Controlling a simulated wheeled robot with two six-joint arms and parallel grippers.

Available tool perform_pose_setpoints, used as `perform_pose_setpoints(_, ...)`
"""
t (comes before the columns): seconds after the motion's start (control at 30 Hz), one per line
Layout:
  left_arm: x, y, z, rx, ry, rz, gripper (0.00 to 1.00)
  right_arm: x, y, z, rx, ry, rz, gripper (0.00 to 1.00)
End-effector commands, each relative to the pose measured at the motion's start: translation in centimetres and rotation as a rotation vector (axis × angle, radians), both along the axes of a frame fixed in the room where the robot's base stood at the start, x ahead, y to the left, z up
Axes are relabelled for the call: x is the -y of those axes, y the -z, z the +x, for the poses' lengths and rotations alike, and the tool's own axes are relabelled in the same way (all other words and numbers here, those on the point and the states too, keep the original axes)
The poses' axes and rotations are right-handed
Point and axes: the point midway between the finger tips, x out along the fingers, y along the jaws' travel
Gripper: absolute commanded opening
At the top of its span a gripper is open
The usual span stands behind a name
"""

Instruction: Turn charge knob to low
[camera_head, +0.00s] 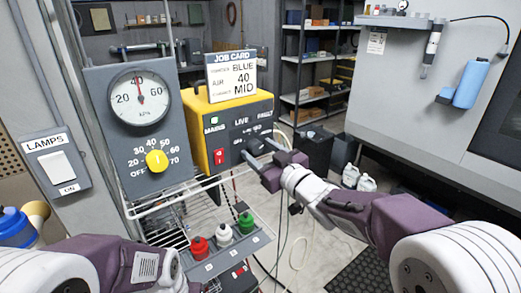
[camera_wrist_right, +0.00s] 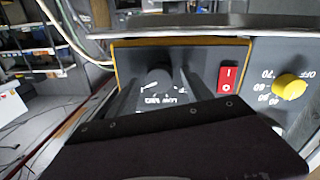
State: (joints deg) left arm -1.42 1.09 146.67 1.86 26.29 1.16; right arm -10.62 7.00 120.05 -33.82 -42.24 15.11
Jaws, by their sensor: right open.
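The yellow and dark grey control unit (camera_head: 196,117) stands right of the gauge panel, with MAINS, LIVE and FAULT labels on its face. Its black charge knob (camera_wrist_right: 158,76) shows in the wrist view, with white scale marks and LOW and MID lettering beside it. The knob's exact setting is hard to read. My right gripper (camera_head: 259,152) is open at the unit's face; in the wrist view its fingers lie on either side of the knob, and I cannot tell whether they touch it. My left gripper is out of view; only its arm shows at lower left.
A red rocker switch (camera_head: 219,157) is left of my gripper. A yellow knob (camera_head: 157,161) sits on the gauge panel (camera_head: 103,90). A job card (camera_head: 231,75) reading BLUE, 40, MID stands on the unit. Red, white and green-capped items (camera_head: 223,233) stand below on a rack.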

Motion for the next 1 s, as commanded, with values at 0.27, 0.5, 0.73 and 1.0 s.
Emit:
perform_pose_setpoints(0.27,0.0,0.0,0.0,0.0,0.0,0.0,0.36,0.0,0.0,0.0,0.0,0.0,0.0,0.17)
perform_pose_setpoints(0.5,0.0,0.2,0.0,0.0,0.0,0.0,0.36,0.0,0.1,0.0,0.005,0.0,-0.005,0.0)
perform_pose_setpoints(0.73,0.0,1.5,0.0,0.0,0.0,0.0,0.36,0.1,0.3,0.0,0.053,0.002,-0.068,0.0)
perform_pose_setpoints(1.0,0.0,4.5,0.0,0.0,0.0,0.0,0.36,0.1,0.6,0.0,0.182,0.002,-0.244,0.0)
